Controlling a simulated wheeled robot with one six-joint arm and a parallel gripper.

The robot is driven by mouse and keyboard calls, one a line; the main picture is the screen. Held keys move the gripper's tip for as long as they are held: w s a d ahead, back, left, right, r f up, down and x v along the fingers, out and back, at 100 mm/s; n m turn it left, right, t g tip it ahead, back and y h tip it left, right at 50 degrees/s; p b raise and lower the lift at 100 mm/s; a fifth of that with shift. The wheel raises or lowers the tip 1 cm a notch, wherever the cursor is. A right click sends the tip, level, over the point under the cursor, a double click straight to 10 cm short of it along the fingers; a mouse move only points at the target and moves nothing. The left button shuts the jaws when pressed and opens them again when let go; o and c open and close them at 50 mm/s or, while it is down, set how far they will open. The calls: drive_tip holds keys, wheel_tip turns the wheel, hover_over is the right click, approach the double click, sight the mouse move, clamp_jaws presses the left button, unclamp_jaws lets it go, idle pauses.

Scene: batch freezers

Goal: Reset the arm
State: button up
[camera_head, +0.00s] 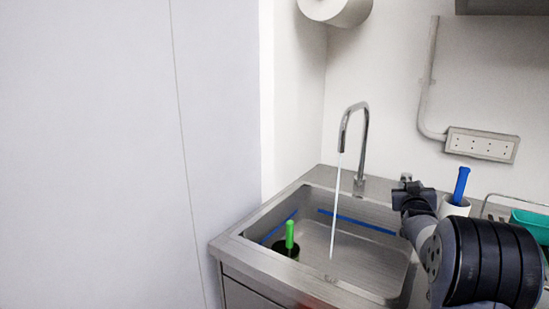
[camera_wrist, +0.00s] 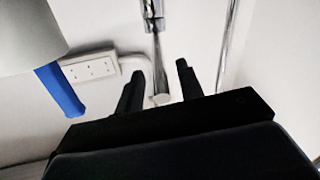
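My gripper (camera_head: 410,198) is at the sink's right rim in the head view, at the end of my dark arm. In the wrist view my gripper (camera_wrist: 160,69) has its two black fingers apart, with nothing clasped. A metal rod with a round end (camera_wrist: 160,98) shows between the fingers in that picture; I cannot tell how far off it is.
A curved tap (camera_head: 361,135) runs a thin stream into the steel sink (camera_head: 375,270). A green-handled item (camera_head: 289,236) stands in the sink. A white holder (camera_head: 453,208) with a blue handle (camera_head: 461,184) and a green container (camera_head: 530,224) are at right. A wall socket (camera_head: 482,145) is above.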

drive_tip(key=shift+x, duration=1.1)
drive_tip(key=shift+a, duration=0.1)
drive_tip(key=shift+s, duration=0.1)
